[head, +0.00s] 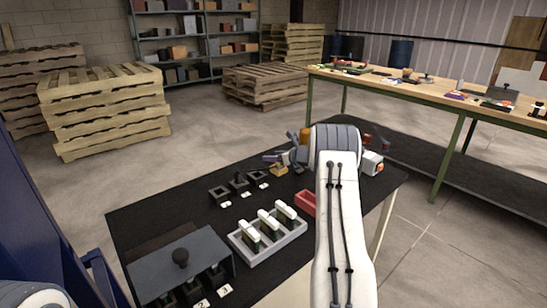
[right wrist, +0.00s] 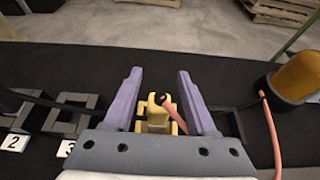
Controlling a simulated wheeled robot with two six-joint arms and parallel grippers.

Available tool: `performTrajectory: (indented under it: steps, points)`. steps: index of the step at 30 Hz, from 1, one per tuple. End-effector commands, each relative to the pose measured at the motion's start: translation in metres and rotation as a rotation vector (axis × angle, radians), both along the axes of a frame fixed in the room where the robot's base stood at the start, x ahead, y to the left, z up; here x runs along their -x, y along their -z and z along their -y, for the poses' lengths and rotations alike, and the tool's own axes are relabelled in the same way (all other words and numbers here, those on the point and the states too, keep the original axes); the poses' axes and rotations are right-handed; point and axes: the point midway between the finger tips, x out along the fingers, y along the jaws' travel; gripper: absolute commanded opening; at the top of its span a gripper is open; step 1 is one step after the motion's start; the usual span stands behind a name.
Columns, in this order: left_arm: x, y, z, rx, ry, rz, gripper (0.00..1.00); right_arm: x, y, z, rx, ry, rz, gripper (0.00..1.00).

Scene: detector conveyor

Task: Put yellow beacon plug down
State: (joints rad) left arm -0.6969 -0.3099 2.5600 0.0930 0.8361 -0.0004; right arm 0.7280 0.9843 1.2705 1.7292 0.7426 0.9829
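The yellow beacon plug (head: 279,171) is low over or on the black table mat, right of the row of black square sockets; contact with the mat is unclear. In the right wrist view the plug (right wrist: 153,117) sits between the two purple fingers of my right gripper (right wrist: 162,90), with gaps on both sides. That gripper is open, and its palm hides the plug's near end. A reddish cord (right wrist: 269,125) shows beside the plug and near the orange beacon (right wrist: 298,77). My left gripper is out of view; only part of my left arm shows.
Black square sockets (head: 219,194) with number labels stand left of the plug. A grey tray (head: 270,250) of white-and-green modules, a red bin (head: 306,203) and a grey knobbed cover (head: 182,280) are nearer. Bare mat lies around the sockets.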

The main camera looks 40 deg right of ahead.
Motion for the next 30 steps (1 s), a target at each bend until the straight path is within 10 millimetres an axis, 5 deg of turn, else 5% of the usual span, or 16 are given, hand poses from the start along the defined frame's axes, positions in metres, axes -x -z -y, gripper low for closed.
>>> performTrajectory:
  steps: [5,21,30]
  points:
    - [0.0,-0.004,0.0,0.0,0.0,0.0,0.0,0.001,-0.005,0.0,0.0,0.0,0.0,0.57]
    - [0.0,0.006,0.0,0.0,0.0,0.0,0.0,0.094,-0.042,0.008,0.0,0.002,0.001,0.57]
    - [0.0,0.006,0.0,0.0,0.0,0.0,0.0,0.111,-0.048,0.009,0.0,0.0,0.0,0.57]
